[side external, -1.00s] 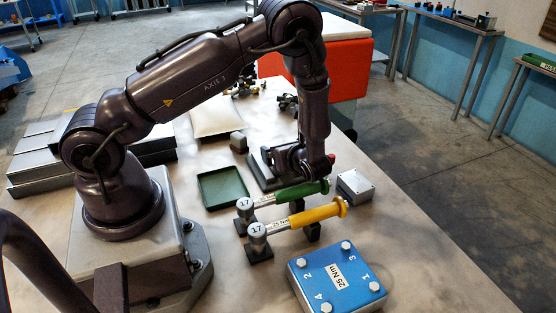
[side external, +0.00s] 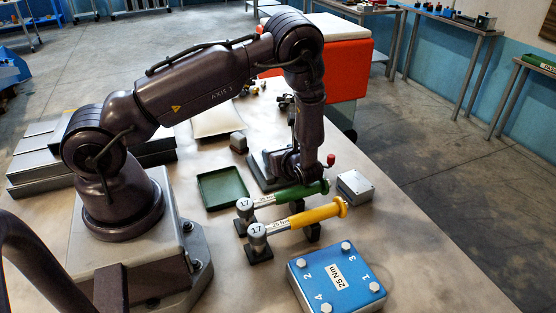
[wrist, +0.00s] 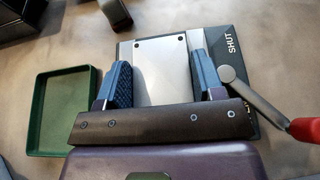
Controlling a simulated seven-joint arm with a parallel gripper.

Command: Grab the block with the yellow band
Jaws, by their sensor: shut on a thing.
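I see no block with a clear yellow band. My gripper (wrist: 160,62) has its two blue fingers against the left and right sides of a flat silver plate-like block (wrist: 160,75), which lies on a dark base marked SHUT (wrist: 231,48). Any band on that block is hidden or absent. In the side external view my gripper is low over the dark base (side external: 262,168), its fingertips hidden behind my wrist and the green-handled wrench (side external: 300,192).
A red-tipped lever (wrist: 270,110) sticks out right of the base. A green tray (wrist: 35,105) lies to its left. A small grey block (side external: 238,143) stands behind the tray. A grey box (side external: 355,186) and a blue 25 Nm block (side external: 338,278) stand right and in front.

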